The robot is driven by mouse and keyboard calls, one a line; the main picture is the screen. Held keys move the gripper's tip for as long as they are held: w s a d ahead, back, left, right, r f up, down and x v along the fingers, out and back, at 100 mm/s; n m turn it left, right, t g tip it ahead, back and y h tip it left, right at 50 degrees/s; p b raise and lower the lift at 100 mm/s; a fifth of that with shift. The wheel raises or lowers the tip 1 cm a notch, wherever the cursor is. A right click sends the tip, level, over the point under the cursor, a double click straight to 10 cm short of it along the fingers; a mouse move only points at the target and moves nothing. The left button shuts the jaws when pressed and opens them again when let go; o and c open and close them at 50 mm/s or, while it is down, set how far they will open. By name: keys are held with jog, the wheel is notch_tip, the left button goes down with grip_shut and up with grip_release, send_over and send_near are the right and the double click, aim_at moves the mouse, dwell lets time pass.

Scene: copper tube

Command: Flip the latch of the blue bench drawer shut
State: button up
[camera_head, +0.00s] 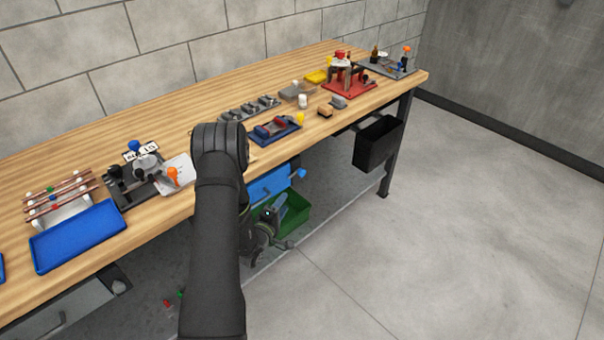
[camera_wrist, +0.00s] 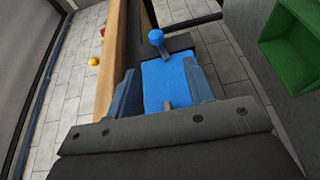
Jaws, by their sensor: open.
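The blue bench drawer (camera_head: 268,187) hangs under the tabletop, partly hidden by my arm in the head view. In the wrist view its blue front (camera_wrist: 168,78) shows between my fingers. The latch's blue ball knob (camera_head: 301,173) sticks out at the drawer's right end. In the wrist view the knob (camera_wrist: 156,37) stands beyond my fingertips, apart from them, on a dark mount. My gripper (camera_wrist: 161,85) is open and empty, facing the drawer front. In the head view my gripper (camera_head: 272,212) is just below the drawer, partly hidden by my arm.
A green bin (camera_head: 295,212) stands below the drawer; it also shows in the wrist view (camera_wrist: 292,40). The wooden bench top (camera_head: 100,140) carries trays and several fixtures. A black bin (camera_head: 378,143) hangs from the bench farther right. The floor (camera_head: 450,220) in front is clear.

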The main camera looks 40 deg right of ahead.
aim_at(301, 174)
jog(key=x, duration=1.1)
jog(key=r+x, duration=0.1)
jog(key=x, duration=0.5)
jog(key=shift+w, duration=0.35)
jog(key=shift+a, duration=0.1)
jog(key=c, duration=1)
jog(key=shift+r+m+g+y, duration=0.15)
jog(key=shift+m+g+y, duration=0.15)
jog(key=shift+y, duration=0.8)
